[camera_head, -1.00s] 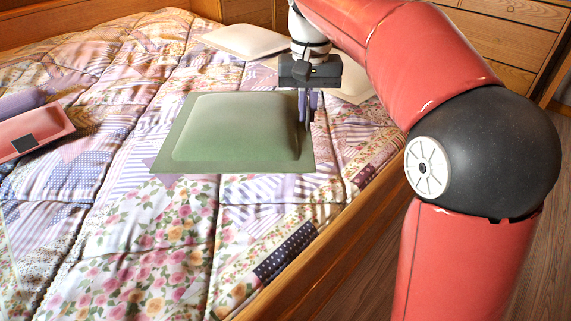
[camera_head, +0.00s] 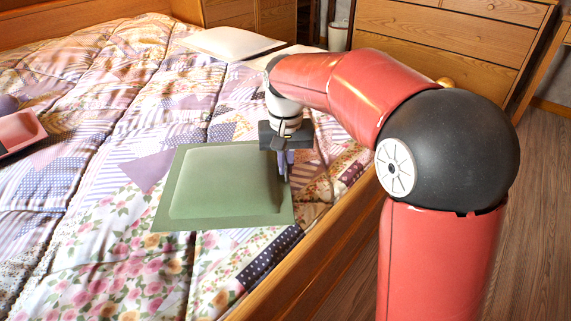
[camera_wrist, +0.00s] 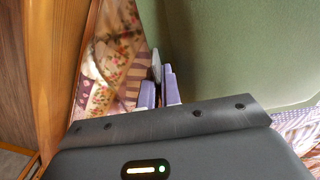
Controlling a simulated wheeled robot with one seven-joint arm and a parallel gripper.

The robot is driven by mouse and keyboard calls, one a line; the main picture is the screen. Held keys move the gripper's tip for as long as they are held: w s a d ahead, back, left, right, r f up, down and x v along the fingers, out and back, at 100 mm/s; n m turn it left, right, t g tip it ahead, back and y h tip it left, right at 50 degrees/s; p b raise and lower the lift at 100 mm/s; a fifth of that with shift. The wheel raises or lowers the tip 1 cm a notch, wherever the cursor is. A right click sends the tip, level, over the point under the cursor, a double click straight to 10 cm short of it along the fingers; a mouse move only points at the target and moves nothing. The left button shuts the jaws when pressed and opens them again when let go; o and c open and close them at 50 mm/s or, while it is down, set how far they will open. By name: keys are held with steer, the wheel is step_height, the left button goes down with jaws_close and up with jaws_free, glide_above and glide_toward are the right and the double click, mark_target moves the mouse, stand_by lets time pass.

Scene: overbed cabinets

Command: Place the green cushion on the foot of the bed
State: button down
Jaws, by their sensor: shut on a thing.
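The green cushion (camera_head: 222,184) is a flat square with a wide flat border, lying roughly level over the patchwork bed (camera_head: 75,185), near its right side edge. My gripper (camera_head: 284,172) is at the cushion's right edge, pointing down, and is shut on that edge. In the wrist view the fingers (camera_wrist: 159,90) are close together beside the green cushion (camera_wrist: 240,50). I cannot tell whether the cushion touches the quilt or hangs just above it.
A pink tray-like object (camera_head: 18,130) is at the left. The wooden bed rail (camera_head: 310,262) runs along the right side. Wooden drawers (camera_head: 435,40) stand behind. The quilt nearest the camera is clear.

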steer(key=c, duration=1.6)
jaws_free()
step_height(320, 180, up, 12)
steer(key=p, duration=0.3)
steer(key=s+d+t, duration=0.3)
steer(key=s+d, duration=0.6)
steer(key=s, duration=0.2)
steer(key=s+d+f+t, duration=0.1)
steer(key=s+d+f, duration=0.2)
steer(key=s, duration=0.3)
steer(key=s+d+f+t, duration=0.1)
steer(key=s+d+f, duration=0.2)
steer(key=s, duration=0.2)
steer(key=shift+s+f+m+t, duration=0.3)
steer(key=shift+s+f+m, duration=0.1)
